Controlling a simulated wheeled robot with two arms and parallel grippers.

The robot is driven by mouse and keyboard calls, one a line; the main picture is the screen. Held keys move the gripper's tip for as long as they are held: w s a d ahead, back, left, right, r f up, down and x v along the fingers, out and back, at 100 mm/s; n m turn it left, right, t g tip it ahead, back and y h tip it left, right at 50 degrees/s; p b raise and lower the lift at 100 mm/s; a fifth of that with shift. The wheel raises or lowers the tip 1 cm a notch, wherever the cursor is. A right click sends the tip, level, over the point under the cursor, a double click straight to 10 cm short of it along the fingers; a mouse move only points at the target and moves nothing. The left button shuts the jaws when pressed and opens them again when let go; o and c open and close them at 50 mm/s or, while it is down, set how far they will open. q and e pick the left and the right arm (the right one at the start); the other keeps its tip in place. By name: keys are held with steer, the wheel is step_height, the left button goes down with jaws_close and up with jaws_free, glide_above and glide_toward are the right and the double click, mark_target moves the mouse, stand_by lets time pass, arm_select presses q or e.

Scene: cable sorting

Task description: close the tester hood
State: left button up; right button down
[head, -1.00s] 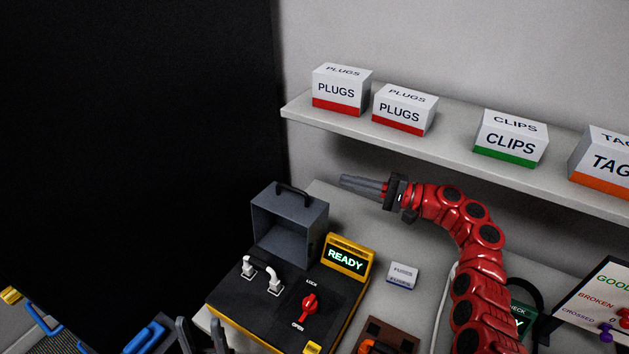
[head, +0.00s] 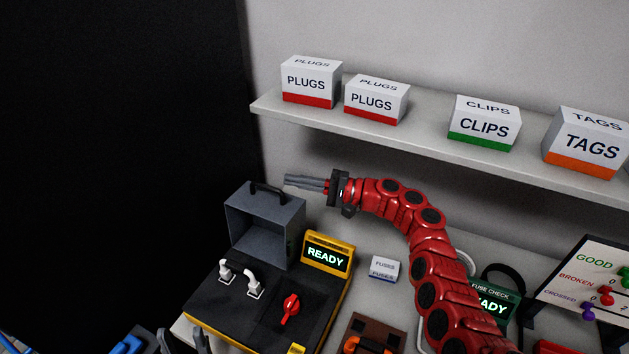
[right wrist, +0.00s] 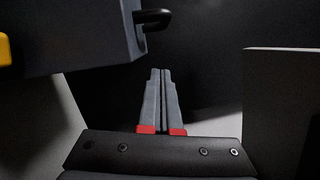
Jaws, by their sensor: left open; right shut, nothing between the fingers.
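The tester (head: 215,308) is a black box with yellow edges and a lit READY display. Its grey hood (head: 285,232) stands raised at the back, hollow side facing forward, with a black handle (head: 268,190) on top. My right gripper (head: 287,181) is shut and empty, its fingertips just right of the handle and apparently behind the hood. In the right wrist view the fingers (right wrist: 161,72) are together, below and right of the hood (right wrist: 70,40) and its handle (right wrist: 156,18), with a gap between. My left gripper (head: 184,340) is open at the bottom edge, in front of the tester.
The shelf (head: 420,139) with labelled boxes hangs above my right arm. A scoring board (head: 585,282) stands at far right.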

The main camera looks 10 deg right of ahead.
steer(key=a+p, duration=0.1)
steer(key=s+a+r+p, duration=0.1)
steer(key=s+a+p, duration=0.1)
steer(key=shift+a+r, duration=0.2)
steer(key=shift+a, duration=0.15)
steer(key=shift+s+a+p, duration=0.1)
steer(key=shift+s+p, duration=0.05)
steer(key=shift+p, duration=0.25)
steer(key=shift+s+f, duration=0.1)
